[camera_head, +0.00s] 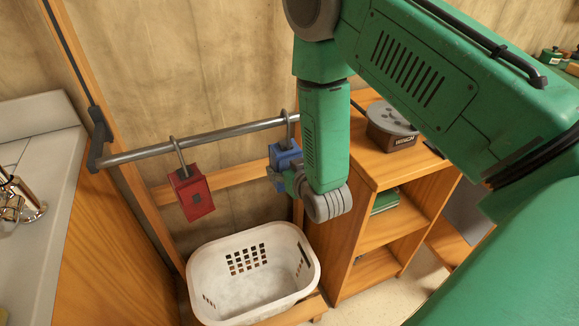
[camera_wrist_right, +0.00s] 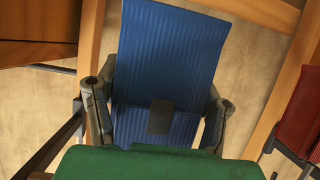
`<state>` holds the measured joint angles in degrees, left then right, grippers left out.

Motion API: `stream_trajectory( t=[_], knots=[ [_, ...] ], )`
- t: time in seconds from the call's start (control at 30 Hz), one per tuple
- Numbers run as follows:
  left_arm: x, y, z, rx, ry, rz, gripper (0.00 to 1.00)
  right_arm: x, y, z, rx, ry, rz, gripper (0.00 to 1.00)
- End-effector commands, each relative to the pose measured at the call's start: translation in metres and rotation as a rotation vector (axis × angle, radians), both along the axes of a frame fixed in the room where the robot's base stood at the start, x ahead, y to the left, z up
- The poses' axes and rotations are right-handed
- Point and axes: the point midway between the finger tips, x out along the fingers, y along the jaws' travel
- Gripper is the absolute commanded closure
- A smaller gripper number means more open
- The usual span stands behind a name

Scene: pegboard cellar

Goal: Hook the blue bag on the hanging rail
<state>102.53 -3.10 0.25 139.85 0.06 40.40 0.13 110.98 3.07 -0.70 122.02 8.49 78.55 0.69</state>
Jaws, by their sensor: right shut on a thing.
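The blue bag (camera_head: 284,155) is at the right part of the grey hanging rail (camera_head: 236,130) in the head view. Its grey hook (camera_head: 288,126) reaches up to the rail and appears to pass over it; whether the rail bears the bag I cannot tell. My right gripper (camera_head: 277,178) is shut on the bag's body, partly hidden by my wrist. In the right wrist view the blue bag (camera_wrist_right: 170,60) fills the space between the two fingers (camera_wrist_right: 158,108). My left gripper is not in view.
A red bag (camera_head: 194,194) hangs by its hook on the rail, left of the blue one. A white basket (camera_head: 214,287) stands below. A wooden shelf (camera_head: 388,172) with a dark round-topped item (camera_head: 391,122) is at right, a tiled counter (camera_head: 38,180) at left.

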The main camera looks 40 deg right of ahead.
Motion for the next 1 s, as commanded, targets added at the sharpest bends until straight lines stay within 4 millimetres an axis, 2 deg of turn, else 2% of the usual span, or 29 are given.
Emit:
stream_trajectory(
  t=[0.03,0.07,0.1,0.13,0.4,0.53,1.0],
  knots=[
    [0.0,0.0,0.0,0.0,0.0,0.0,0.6,0.0,-0.003,0.0,0.001,-0.001,-0.003,0.73],
    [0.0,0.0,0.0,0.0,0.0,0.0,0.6,0.0,-0.004,0.0,0.002,-0.001,-0.003,0.31],
    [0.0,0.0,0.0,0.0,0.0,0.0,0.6,0.0,-0.005,-0.001,0.003,-0.002,-0.003,0.17],
    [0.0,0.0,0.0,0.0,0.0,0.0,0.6,0.0,-0.005,-0.001,0.003,-0.002,-0.003,0.13],
    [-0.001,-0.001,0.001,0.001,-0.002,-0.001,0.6,-0.001,-0.006,-0.002,0.006,0.001,-0.002,0.13],
    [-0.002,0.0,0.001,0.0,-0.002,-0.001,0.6,-0.01,-0.002,0.003,0.003,0.0,-0.002,0.13],
    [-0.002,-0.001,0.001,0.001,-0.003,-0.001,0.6,-0.092,0.013,0.036,0.005,0.003,-0.002,0.13]
  ],
)
